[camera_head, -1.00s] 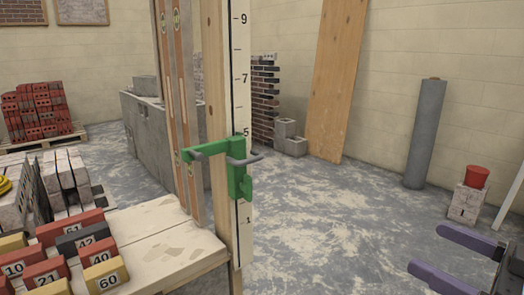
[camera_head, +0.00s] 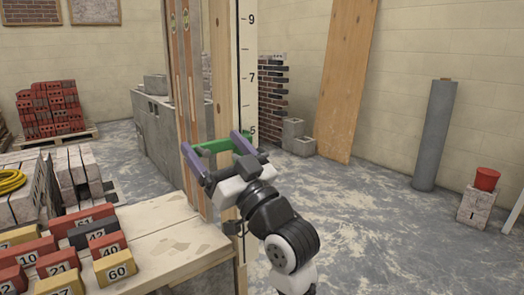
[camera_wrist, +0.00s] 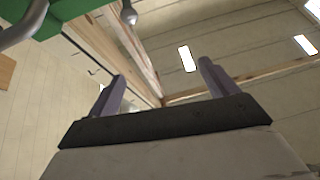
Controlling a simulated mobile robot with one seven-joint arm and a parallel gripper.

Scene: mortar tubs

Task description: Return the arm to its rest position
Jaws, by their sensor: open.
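My gripper (camera_head: 211,143) is in the middle of the head view, in front of the numbered post, with its two purple fingers spread and nothing seen between them in the wrist view (camera_wrist: 162,75). My arm reaches up to it from the bottom. The green clamp-like piece on the post (camera_head: 212,147) shows behind and between the fingers in the head view; its lower part is hidden by my gripper and arm. In the wrist view a green part (camera_wrist: 75,8) lies at the upper left, outside the fingers, with a grey bar end beside it.
A wooden bench (camera_head: 165,245) with several numbered blocks (camera_head: 115,267) is at the lower left. The numbered post (camera_head: 246,60) stands close to my arm. The floor (camera_head: 385,230) between is clear.

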